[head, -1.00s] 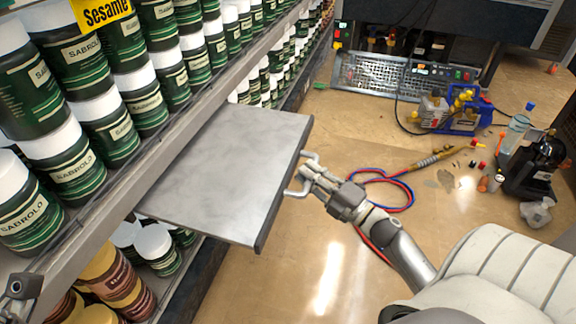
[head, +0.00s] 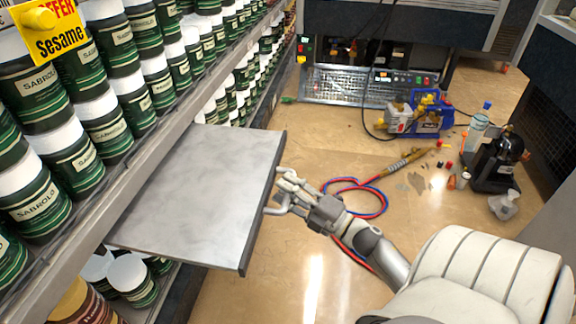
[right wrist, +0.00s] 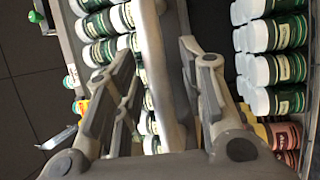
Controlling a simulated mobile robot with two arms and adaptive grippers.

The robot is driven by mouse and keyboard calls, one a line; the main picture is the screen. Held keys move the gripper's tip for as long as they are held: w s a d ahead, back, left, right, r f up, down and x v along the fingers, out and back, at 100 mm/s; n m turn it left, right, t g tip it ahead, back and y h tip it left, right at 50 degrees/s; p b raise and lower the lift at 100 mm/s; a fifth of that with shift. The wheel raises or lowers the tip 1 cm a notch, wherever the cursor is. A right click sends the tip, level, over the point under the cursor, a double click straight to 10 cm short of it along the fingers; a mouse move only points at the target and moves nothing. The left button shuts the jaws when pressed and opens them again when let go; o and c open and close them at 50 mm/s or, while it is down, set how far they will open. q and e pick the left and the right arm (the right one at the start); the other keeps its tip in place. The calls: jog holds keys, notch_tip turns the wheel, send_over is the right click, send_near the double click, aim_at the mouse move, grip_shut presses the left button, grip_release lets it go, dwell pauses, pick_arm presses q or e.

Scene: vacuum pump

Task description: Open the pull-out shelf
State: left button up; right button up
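The pull-out shelf (head: 205,195) is a flat grey board with a dark front edge, standing well out from the rack on the left. Its light bar handle (head: 268,210) is on the front edge. My right gripper (head: 284,192) is at this handle, with the arm coming from the lower right. In the right wrist view a pale bar (right wrist: 160,75) runs between its two fingers (right wrist: 158,62). The fingers are spread on either side of it, with gaps showing. My left gripper is out of view.
Rack shelves on the left hold many green jars (head: 105,125) above and below the board. Red and blue hoses (head: 360,195), a blue and yellow pump (head: 425,112) and a black device (head: 495,160) lie on the floor to the right.

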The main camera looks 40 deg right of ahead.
jog(key=v, duration=1.2)
dwell(0.3)
